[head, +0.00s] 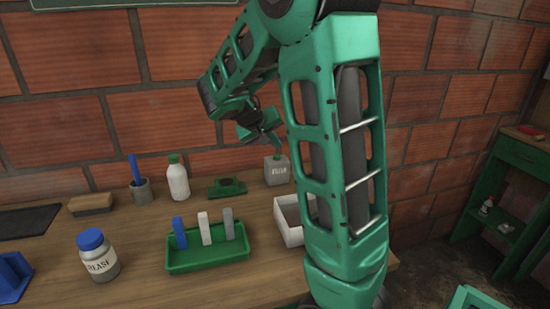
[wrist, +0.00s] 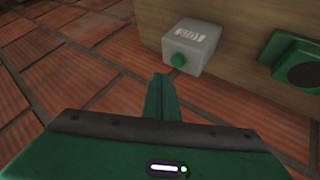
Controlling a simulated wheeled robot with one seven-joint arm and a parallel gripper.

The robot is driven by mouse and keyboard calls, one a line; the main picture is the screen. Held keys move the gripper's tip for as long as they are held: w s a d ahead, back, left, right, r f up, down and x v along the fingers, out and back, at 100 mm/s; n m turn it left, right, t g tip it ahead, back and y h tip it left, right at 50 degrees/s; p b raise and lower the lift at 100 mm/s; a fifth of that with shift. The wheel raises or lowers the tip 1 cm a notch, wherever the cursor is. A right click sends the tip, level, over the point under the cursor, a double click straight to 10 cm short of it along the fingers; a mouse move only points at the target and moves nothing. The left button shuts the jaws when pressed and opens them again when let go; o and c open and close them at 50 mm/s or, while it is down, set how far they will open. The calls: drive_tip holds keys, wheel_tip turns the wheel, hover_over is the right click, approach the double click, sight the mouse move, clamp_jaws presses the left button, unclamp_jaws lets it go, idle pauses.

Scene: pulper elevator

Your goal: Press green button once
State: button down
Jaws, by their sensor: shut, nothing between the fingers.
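A small grey box (head: 277,171) with a printed label stands at the back of the wooden bench. In the wrist view the box (wrist: 196,46) carries a round green button (wrist: 178,61) on the face toward my gripper. My gripper (wrist: 161,80) is shut and empty, its green fingertips close to the button and a little to its left in that view. A gap shows between tips and button in the wrist view. In the head view my gripper (head: 274,143) is just above the box, and I cannot clearly separate the button from the fingertips there.
A green part with a dark pad (head: 227,188) lies left of the box. A white open bin (head: 291,232), a green tray with upright bars (head: 208,257) and a white bottle (head: 178,180) stand nearby. A brick wall (head: 60,130) rises behind the bench.

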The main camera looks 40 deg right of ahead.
sight(275, 160)
drive_tip(key=shift+r, duration=1.85)
